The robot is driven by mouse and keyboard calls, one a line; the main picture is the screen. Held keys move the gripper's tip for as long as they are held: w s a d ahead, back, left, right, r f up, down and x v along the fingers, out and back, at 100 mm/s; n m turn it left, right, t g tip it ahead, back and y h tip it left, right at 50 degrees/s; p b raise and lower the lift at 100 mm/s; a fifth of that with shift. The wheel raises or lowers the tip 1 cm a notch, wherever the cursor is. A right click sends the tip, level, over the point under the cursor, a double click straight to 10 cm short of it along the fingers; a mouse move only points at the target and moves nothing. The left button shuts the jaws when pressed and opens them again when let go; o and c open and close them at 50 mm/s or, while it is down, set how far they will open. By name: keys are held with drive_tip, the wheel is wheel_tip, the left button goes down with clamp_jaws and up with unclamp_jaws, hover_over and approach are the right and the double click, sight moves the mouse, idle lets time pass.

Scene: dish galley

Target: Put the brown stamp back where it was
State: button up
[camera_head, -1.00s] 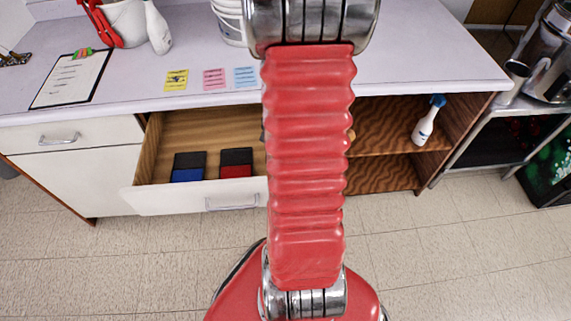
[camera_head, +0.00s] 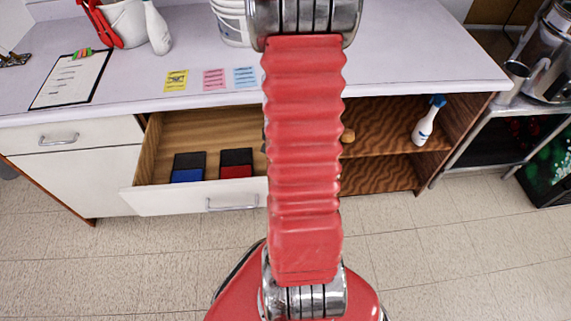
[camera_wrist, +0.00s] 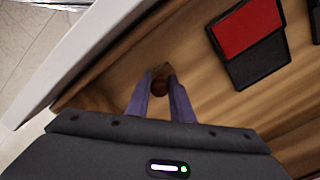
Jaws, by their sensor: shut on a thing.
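The brown stamp (camera_wrist: 160,86) shows in the wrist view as a small round brown end between the two fingertips. My gripper (camera_wrist: 161,82) is shut on it, over the wooden floor of the open drawer near a corner by its white front. The stamp's lower part is hidden, so I cannot tell if it touches the floor. In the head view my red arm hides the gripper and stamp. The open drawer (camera_head: 205,198) holds a black and red pad (camera_head: 236,170) and a black and blue pad (camera_head: 188,174). The red pad (camera_wrist: 246,35) is right of my gripper in the wrist view.
A small tan round thing (camera_head: 348,136) shows beside my arm before the open shelf. A spray bottle (camera_head: 424,127) stands on that shelf. The countertop (camera_head: 430,60) carries a clipboard (camera_head: 72,80), yellow, pink and blue notes (camera_head: 214,79) and a white bucket (camera_head: 231,25).

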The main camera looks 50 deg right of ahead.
drive_tip(key=o, duration=0.8)
drive_tip(key=shift+o, duration=0.2)
wheel_tip(320, 180, up, 12)
idle(0.5)
drive_tip(key=shift+a+r, duration=0.1)
idle(0.5)
